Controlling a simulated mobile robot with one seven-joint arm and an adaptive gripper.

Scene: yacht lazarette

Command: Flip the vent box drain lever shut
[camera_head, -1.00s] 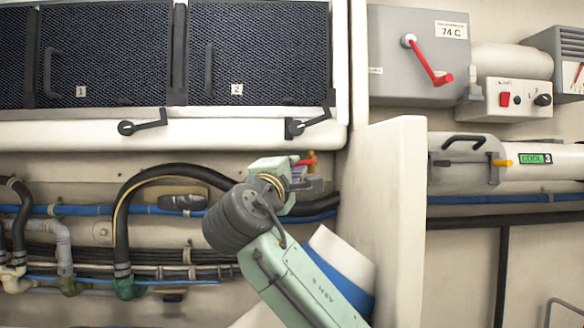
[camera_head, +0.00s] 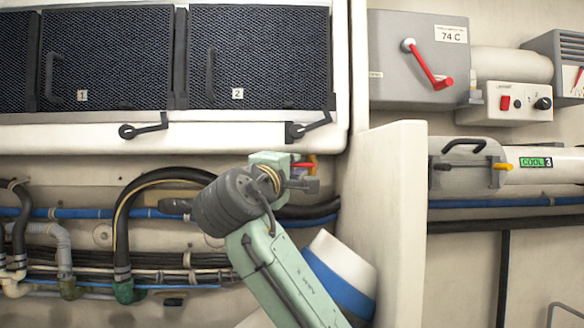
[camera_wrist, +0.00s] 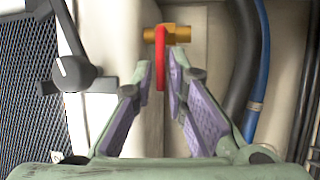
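The drain lever is a red handle on a brass valve (camera_wrist: 167,34) under the vent box (camera_head: 240,130). In the wrist view the red lever (camera_wrist: 160,62) runs down the picture from the brass body, its lower end between my fingertips. My gripper (camera_wrist: 158,85) is open around it, with a gap on the left side; whether the right fingertip touches it I cannot tell. In the head view my gripper (camera_head: 298,180) is below the box's right end, and only a small part of the red lever (camera_head: 302,165) shows past it.
Black latches (camera_head: 143,130) (camera_head: 308,128) sit on the box's lower edge; one latch (camera_wrist: 70,72) is left of my fingers in the wrist view. A pale partition (camera_head: 385,220) stands right of my arm. Dark and blue hoses (camera_head: 170,172) run close by. A grey box with another red lever (camera_head: 428,65) is upper right.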

